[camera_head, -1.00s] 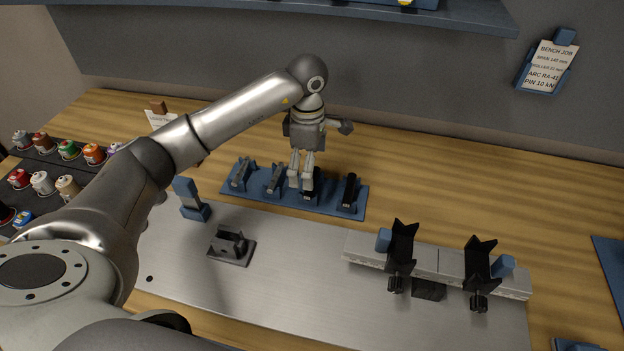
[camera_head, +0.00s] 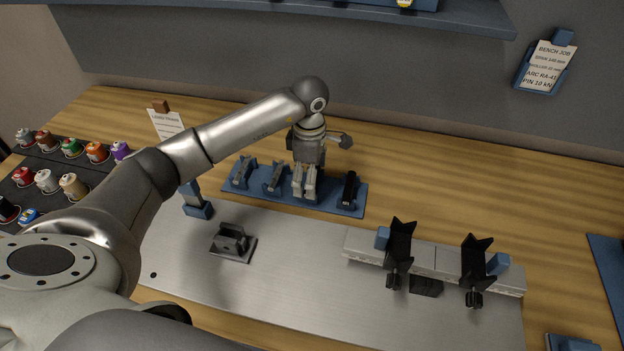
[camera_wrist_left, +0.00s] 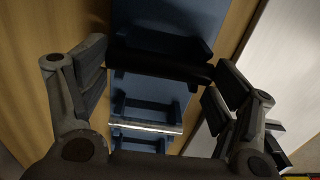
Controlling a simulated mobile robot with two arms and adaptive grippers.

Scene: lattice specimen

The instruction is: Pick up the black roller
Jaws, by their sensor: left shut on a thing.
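My left gripper (camera_head: 304,190) points down over the blue roller rack (camera_head: 221,183), at its third cradle from the left. In the left wrist view, a black roller (camera_wrist_left: 160,67) spans crosswise between the two fingertips. The fingers are shut on it, one at each end. In the head view the fingers hide this roller, and I cannot tell whether it is clear of its cradle. Another dark piece (camera_head: 348,187) sits in the rightmost cradle. Silvery rollers (camera_head: 243,172) lie in the cradles to the left; one also shows in the left wrist view (camera_wrist_left: 147,127). My right gripper is not in view.
A metal plate (camera_head: 320,290) lies in front of the rack. On it are a dark fixture (camera_head: 233,243), a blue post (camera_head: 195,203) and a light bar with two black V-shaped supports (camera_head: 398,245) (camera_head: 475,266). Several spools (camera_head: 72,187) stand left. Wood right of the rack is bare.

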